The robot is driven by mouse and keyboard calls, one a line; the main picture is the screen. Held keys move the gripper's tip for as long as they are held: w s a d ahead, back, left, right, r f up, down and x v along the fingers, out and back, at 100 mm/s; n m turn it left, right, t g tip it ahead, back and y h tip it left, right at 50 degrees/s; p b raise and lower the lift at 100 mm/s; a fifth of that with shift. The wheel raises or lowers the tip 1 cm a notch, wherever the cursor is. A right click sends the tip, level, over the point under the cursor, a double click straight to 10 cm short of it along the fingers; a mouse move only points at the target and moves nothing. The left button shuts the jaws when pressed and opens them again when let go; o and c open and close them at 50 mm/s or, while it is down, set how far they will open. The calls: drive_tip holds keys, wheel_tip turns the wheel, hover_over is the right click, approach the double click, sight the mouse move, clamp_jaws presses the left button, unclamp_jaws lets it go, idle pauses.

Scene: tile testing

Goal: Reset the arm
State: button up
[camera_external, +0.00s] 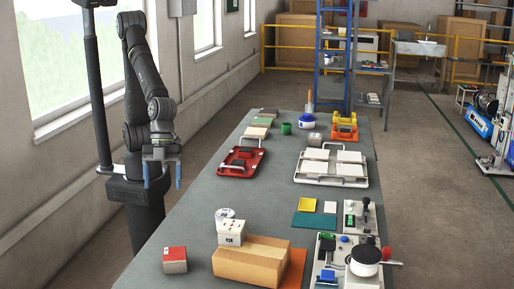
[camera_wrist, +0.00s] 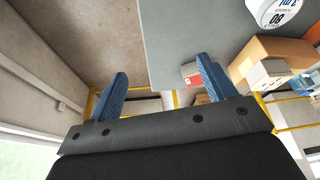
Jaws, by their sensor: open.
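My gripper (camera_external: 163,173) hangs at the left of the grey table (camera_external: 205,215) in the external view, beside its left edge and above the floor. Its two blue fingers are spread apart and nothing is between them. In the wrist view my gripper (camera_wrist: 165,85) shows its blue fingers wide apart, with the floor and the table's edge beyond. My arm is folded, with the elbow high and the wrist low, close to its black column.
On the table are a red-topped box (camera_external: 175,259), a cardboard box (camera_external: 252,261), a red tray (camera_external: 241,162), a white tray with tiles (camera_external: 331,178), and a control station (camera_external: 349,262) at front right. A window wall is at the left. The table's left strip is clear.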

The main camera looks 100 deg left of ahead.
drive_tip(key=w+a+f, duration=0.2)
drive_tip(key=a+f, duration=0.1)
drive_tip(key=a, duration=0.4)
drive_tip(key=shift+a+m, duration=0.3)
drive_tip(key=s+d+r+n, duration=0.1)
drive_tip(key=d+r, duration=0.2)
drive_tip(key=d, duration=1.2)
drive_tip(key=shift+d+r, duration=0.15)
drive_tip(key=shift+d, duration=0.2)
drive_tip(key=shift+s+a, duration=0.1)
